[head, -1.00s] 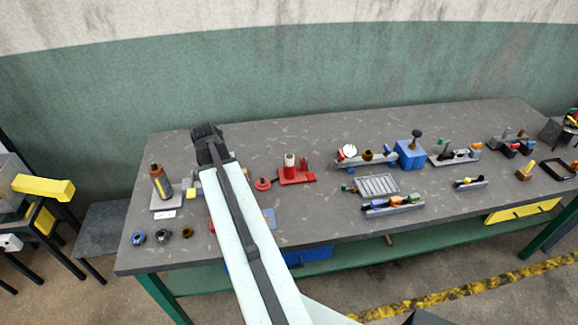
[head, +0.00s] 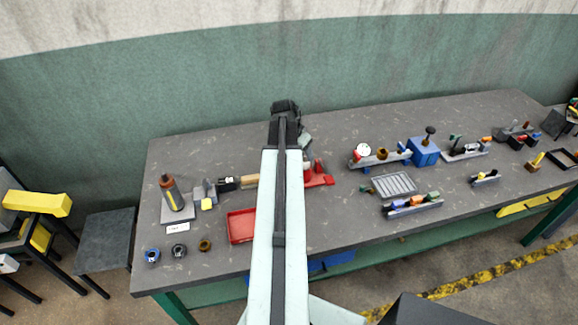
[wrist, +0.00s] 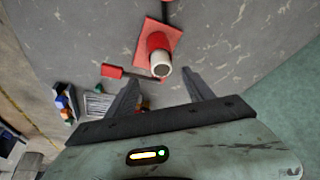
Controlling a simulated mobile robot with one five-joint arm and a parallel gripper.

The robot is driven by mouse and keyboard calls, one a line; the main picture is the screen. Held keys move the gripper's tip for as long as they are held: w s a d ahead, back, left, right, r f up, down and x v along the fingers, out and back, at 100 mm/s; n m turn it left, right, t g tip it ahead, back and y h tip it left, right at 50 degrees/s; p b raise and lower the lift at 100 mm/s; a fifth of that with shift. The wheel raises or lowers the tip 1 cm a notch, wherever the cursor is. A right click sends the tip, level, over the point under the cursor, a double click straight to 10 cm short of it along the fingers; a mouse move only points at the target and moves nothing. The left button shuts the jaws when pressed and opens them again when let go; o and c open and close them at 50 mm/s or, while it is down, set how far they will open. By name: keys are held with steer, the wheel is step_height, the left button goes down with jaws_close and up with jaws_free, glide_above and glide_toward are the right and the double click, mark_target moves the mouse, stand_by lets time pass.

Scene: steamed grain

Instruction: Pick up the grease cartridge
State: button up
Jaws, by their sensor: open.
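A red cylinder with a white, hollow-looking end (wrist: 160,66) stands on a red base plate (wrist: 172,36) in the wrist view. It may be the grease cartridge; I cannot be sure. In the head view part of the red base (head: 321,180) shows right of my arm, and the cylinder is hidden behind the arm. My gripper (wrist: 165,80) is open, its fingers on either side below the cylinder's white end in the picture, with nothing held. The gripper also shows in the head view (head: 285,108).
A red tray (head: 241,227) lies left of my arm. A blue box (head: 423,152) and racks of small parts stand to the right.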

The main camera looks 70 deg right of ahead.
mark_target(305, 160)
steer(key=f+b, duration=0.1)
steer(key=d+f+b, duration=0.1)
steer(key=shift+w+d+f+b, duration=0.1)
steer(key=shift+w+f+b, duration=0.15)
steer(key=shift+f+b, duration=0.1)
steer(key=b+x, duration=0.4)
steer(key=x, duration=0.1)
steer(key=shift+s+f+b, duration=0.1)
steer(key=shift+s+b, duration=0.2)
steer(key=shift+b, duration=0.1)
steer(key=shift+r, duration=0.2)
jaws_close()
